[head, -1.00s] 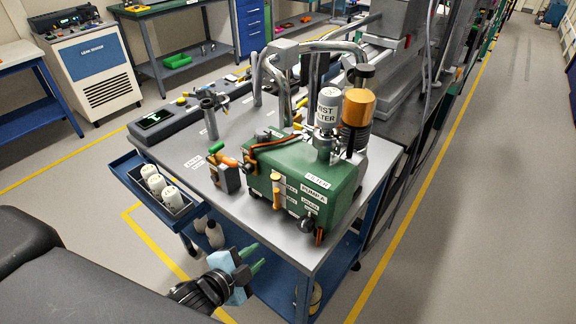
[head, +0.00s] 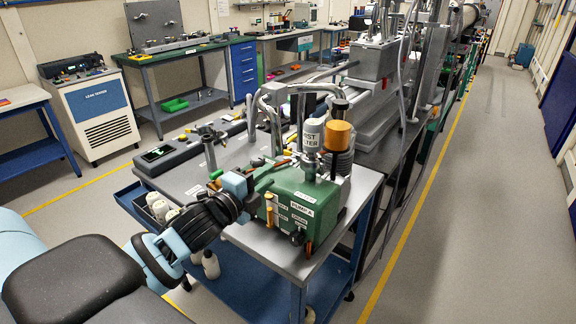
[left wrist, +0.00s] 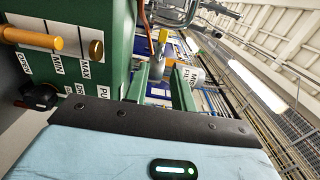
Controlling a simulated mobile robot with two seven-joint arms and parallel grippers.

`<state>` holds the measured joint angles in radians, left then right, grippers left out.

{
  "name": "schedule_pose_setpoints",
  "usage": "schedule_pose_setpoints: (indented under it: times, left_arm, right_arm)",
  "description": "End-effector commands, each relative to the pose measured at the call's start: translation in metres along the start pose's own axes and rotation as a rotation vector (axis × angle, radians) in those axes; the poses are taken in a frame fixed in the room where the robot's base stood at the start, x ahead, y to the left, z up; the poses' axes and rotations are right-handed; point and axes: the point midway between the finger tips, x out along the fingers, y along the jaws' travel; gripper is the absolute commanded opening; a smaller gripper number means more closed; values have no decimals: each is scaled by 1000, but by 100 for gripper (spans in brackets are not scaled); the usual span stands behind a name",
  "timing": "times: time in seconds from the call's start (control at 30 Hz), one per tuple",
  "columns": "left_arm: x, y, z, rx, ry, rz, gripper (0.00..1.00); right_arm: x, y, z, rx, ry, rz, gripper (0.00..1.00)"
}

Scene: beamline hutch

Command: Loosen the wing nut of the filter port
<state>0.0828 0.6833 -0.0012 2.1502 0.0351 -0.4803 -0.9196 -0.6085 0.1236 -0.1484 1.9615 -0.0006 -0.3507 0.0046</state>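The green pump (head: 292,200) stands on the cart, with a white mist filter (head: 312,138) and an orange-topped cylinder (head: 338,136) above it. I cannot clearly make out the filter port's wing nut in either current view. My left gripper (head: 256,180) is at the pump's left end, partly covering it. In the left wrist view its two green fingers (left wrist: 161,88) are apart, with nothing held between them. The pump's green side (left wrist: 115,45) is left of the fingers there. A yellow-topped grey part (left wrist: 162,47) shows beyond the finger gap. My right gripper is not in view.
The grey cart top (head: 345,225) has bare room at its front right. A blue tray (head: 130,200) with white bottles hangs on its left side. Metal pipes (head: 275,95) rise behind the pump. A black knob (left wrist: 40,97) projects from the pump near my gripper.

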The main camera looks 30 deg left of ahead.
Motion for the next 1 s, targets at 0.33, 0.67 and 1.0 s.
schedule_pose_setpoints:
  times: [0.33, 0.67, 1.0]
  left_arm:
    - [36, -2, 0, -5, -1, -4, 25]
    - [72, -1, -1, -4, 0, -1, 25]
    - [77, 1, -1, -3, 1, 1, 25]
  right_arm:
    - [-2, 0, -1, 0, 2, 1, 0]
    - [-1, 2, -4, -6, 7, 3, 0]
    - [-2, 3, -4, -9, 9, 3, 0]
